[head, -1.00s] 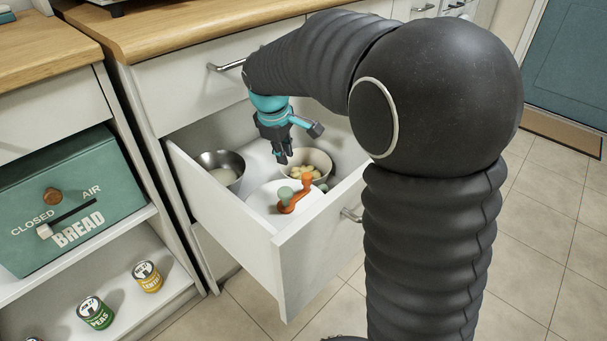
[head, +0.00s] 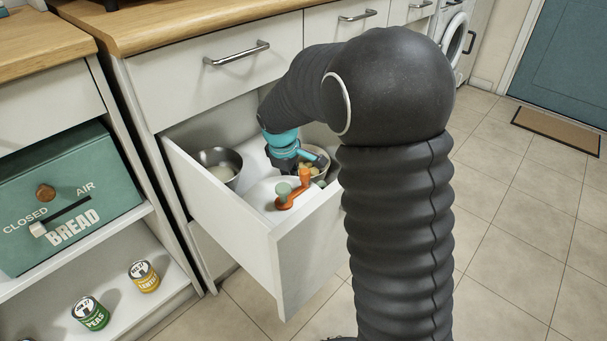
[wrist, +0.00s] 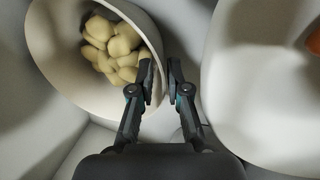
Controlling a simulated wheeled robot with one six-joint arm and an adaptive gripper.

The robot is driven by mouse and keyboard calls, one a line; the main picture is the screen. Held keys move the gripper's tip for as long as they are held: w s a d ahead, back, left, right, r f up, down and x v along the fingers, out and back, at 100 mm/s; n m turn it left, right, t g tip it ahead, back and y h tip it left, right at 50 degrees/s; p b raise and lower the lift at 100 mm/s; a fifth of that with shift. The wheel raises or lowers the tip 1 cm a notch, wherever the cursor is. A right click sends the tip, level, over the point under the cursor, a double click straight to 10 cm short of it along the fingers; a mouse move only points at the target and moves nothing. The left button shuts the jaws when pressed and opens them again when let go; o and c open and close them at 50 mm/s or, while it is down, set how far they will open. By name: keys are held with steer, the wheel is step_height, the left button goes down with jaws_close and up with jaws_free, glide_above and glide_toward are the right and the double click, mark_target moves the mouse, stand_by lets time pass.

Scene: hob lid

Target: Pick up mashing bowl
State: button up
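The mashing bowl, taken to be the cream bowl (head: 324,155) with pale yellow lumps in it, stands inside the open drawer, partly hidden by my arm and gripper in the head view. In the wrist view the bowl (wrist: 60,75) fills the upper left, with the lumps (wrist: 110,47) inside. My gripper (wrist: 161,74) is at the bowl's right rim, its left finger over the inside and its right finger outside. A narrow gap shows between the fingers. Contact with the rim cannot be told. In the head view my gripper (head: 298,168) is low in the drawer.
A white round dish (head: 262,194) with an orange utensil (head: 295,190) lies close in front of the bowl. A metal pan (head: 218,164) stands at the drawer's left. The drawer's walls (head: 300,235) surround them. Free floor (head: 510,240) lies right.

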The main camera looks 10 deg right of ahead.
jaws_close()
stand_by(0.3)
